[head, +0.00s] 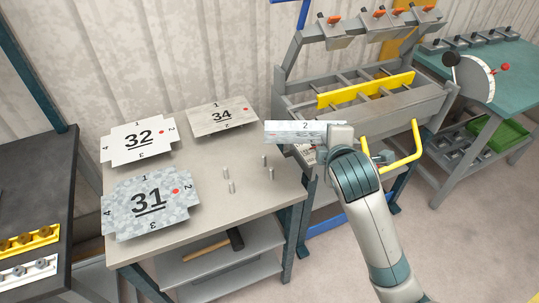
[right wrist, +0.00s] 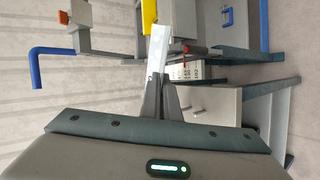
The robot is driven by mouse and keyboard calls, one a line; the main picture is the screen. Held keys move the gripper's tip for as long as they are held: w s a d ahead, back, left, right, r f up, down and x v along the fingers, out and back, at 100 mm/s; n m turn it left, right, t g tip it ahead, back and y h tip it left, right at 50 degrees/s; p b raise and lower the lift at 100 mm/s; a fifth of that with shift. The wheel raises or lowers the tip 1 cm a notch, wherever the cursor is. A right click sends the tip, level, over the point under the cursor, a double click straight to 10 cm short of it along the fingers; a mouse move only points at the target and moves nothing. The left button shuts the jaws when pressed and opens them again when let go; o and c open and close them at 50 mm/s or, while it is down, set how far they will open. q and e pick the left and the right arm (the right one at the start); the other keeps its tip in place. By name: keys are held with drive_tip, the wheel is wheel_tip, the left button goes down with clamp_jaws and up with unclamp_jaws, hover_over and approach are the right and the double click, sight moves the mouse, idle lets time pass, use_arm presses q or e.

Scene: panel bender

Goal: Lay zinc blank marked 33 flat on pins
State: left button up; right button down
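A pale zinc blank (head: 284,131) is held beyond the table's back right corner in the head view. It is steeply foreshortened; a 2 shows on its flap, and its centre number is too squashed to read surely. My right gripper (head: 336,137) is shut on its right end. In the right wrist view the blank (right wrist: 159,45) shows as a narrow strip between the fingertips (right wrist: 160,76). Several short upright pins (head: 231,187) stand bare on the table (head: 205,213), left of and below the held blank. My left gripper is not in view.
Blanks marked 31 (head: 165,213), 32 (head: 137,145) and 34 (head: 221,120) lie on the table's left and back. A hammer (head: 235,240) lies on the shelf below. The panel bender (head: 390,105) with its yellow bar stands behind and right, close to the held blank.

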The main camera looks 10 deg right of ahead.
sight(309, 136)
drive_tip(key=w+p, duration=0.1)
drive_tip(key=w+a+t, duration=0.1)
drive_tip(key=w, duration=0.1)
drive_tip(key=shift+w+p, duration=0.3)
drive_tip(key=shift+p, duration=0.1)
drive_tip(key=shift+w+a+f+n+t+p, duration=0.15)
drive_tip(key=shift+w+a+f+t+p, duration=0.25)
drive_tip(key=shift+a, duration=0.2)
drive_tip(key=shift+w+a+f+n+t+p, duration=0.15)
drive_tip(key=shift+w+a+f+t+p, duration=0.1)
drive_tip(key=shift+w+a+t+p, duration=0.25)
drive_tip(key=a+f+y, duration=0.1)
drive_tip(key=a, duration=0.1)
drive_tip(key=a+f+n+t+y+p, duration=0.1)
drive_tip(key=a+f+n+y+p, duration=0.1)
drive_tip(key=a, duration=0.1)
drive_tip(key=shift+s+a+t, duration=0.2)
drive_tip(key=shift+a+t, duration=0.1)
drive_tip(key=s+a+f+n+y+p, duration=0.1)
drive_tip(key=s+a+f+n+y, duration=0.1)
drive_tip(key=a+f+y, duration=0.1)
drive_tip(key=a+y, duration=0.1)
drive_tip(key=a, duration=0.1)
drive_tip(key=shift+s+a+f+n+t, duration=0.25)
drive_tip(key=shift+a+n+t, duration=0.05)
drive_tip(key=shift+f, duration=0.1)
wheel_tip(309, 136, down, 8)
drive_tip(key=b, duration=0.7)
drive_tip(key=shift+b, duration=0.35)
drive_tip(key=shift+f, duration=0.2)
